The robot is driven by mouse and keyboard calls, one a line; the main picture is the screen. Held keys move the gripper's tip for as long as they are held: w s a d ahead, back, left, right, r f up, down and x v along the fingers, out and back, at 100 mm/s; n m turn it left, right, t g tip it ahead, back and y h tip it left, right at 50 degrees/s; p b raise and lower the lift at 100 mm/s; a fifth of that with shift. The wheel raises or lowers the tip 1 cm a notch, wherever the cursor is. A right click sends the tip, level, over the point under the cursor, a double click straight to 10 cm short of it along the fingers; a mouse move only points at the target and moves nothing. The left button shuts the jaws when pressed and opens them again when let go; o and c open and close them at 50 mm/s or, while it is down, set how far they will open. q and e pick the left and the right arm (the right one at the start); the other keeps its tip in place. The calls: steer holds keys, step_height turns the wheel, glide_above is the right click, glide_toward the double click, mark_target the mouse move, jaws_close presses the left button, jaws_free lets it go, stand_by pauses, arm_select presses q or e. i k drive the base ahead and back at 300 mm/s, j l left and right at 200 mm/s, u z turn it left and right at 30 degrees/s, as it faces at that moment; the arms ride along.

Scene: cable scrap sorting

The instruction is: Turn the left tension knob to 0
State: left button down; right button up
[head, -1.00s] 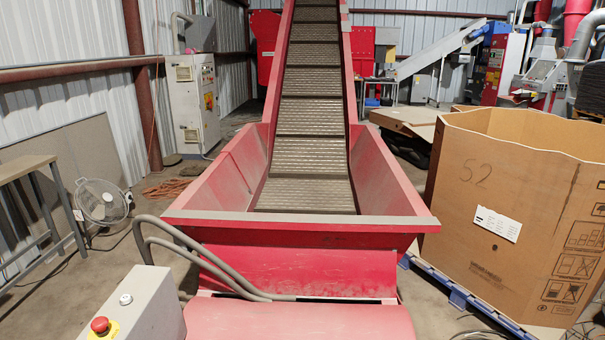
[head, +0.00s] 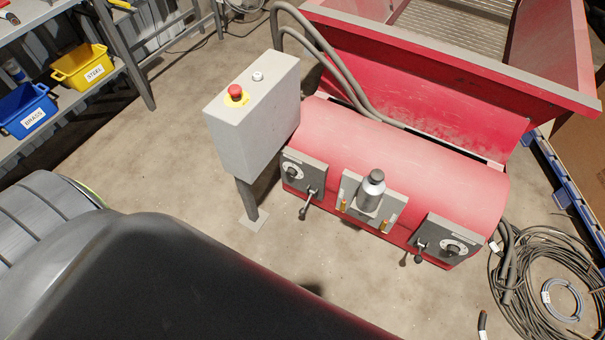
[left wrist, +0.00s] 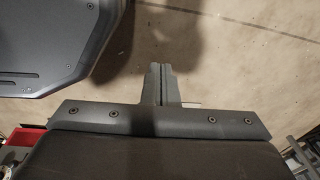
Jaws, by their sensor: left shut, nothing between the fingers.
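The left tension knob (head: 293,173) is a small dark round knob with a pale marked dial on a grey plate at the left end of the red machine housing (head: 400,150). Its numbers and pointer are too small to read. A lever with a dark ball end (head: 303,213) hangs beside it. A similar knob (head: 452,249) sits on the right plate. My left gripper (left wrist: 161,68) shows only in the left wrist view, shut and empty above bare floor, with no knob there. My right gripper is in neither view.
A grey control box (head: 252,125) with a red emergency button (head: 235,92) stands on a post left of the housing. Coiled cables (head: 545,290) lie at right. Yellow (head: 85,68) and blue (head: 28,110) bins sit on the left shelf.

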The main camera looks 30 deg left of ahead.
mark_target(291, 172)
steer(key=j+u, duration=0.2)
steer(key=u, duration=0.75)
